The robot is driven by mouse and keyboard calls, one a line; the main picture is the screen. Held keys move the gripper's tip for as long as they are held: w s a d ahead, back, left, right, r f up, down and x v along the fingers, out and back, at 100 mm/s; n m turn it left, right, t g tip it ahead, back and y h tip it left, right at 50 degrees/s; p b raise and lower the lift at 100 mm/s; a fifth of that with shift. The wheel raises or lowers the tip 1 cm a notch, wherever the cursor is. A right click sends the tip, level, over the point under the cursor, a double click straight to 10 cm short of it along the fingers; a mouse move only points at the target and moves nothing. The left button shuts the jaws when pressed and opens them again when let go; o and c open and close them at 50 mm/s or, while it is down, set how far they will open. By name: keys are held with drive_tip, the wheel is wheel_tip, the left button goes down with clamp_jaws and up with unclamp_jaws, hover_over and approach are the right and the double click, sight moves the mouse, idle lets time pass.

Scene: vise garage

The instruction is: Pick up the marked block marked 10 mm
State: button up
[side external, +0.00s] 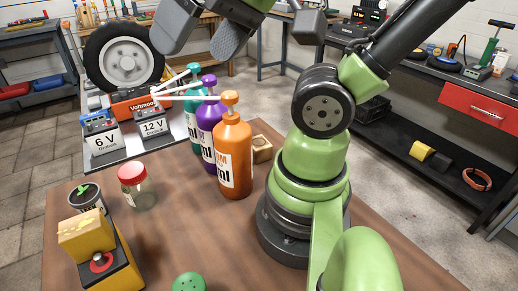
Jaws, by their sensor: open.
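My gripper (198,46) is at the top of the view, high above the bench and partly cut off by the frame edge. Its grey fingers are apart, with nothing seen between them. A small wooden block (263,149) with a dark round spot sits on the brown table (190,225), partly hidden behind the orange bottle and close to my arm's base. I cannot read any 10 mm mark on it. A yellowish block (84,232) rests on top of a yellow and black device at the front left; no marking is legible on it either.
Orange (232,160), purple (209,115) and teal (194,85) pump bottles stand in a row beside the wooden block. A red-lidded jar (138,186), a small pot (87,197) and a green round thing (189,282) are nearer. A wheel (124,57) and batteries (101,139) are behind.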

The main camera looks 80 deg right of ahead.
wheel_tip(320, 180, up, 4)
drive_tip(key=n+g+h, duration=0.2)
drive_tip(key=n+g, duration=0.5)
drive_tip(key=n, duration=0.5)
hover_over(259, 142)
drive_tip(key=f, duration=0.1)
wheel_tip(259, 142, down, 29)
drive_tip(key=shift+s+f, duration=0.1)
drive_tip(key=shift+s, duration=0.05)
drive_tip(key=shift+f, duration=3.15)
drive_tip(key=c, duration=1)
drive_tip(key=shift+r, duration=0.1)
